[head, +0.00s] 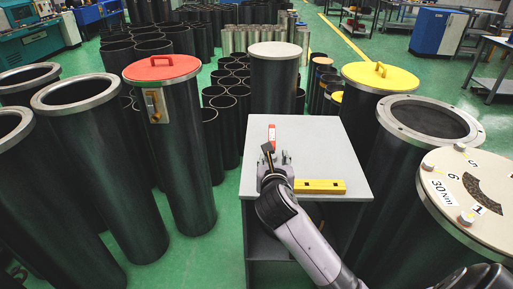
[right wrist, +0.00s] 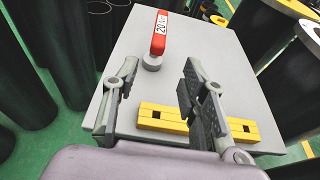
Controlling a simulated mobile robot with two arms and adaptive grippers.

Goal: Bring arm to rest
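My right gripper (head: 271,160) is over the near part of a small grey table (head: 335,155) in the head view. In the right wrist view the gripper's two fingers (right wrist: 153,100) stand wide apart with nothing between them. A red-handled tool (right wrist: 159,35) marked 20, with a round grey end, rests on the table beyond the fingers. A yellow bar (head: 318,186) with dark markings lies on the table beside the gripper. In the right wrist view the fingers partly cover the bar. My left gripper is not in view.
Tall dark flanged cylinders surround the table. One at left has a red lid (head: 161,68), one at right a yellow lid (head: 380,76). At near right, a cylinder has a beige numbered disc (head: 485,190). Open green floor (head: 205,255) shows left of the table.

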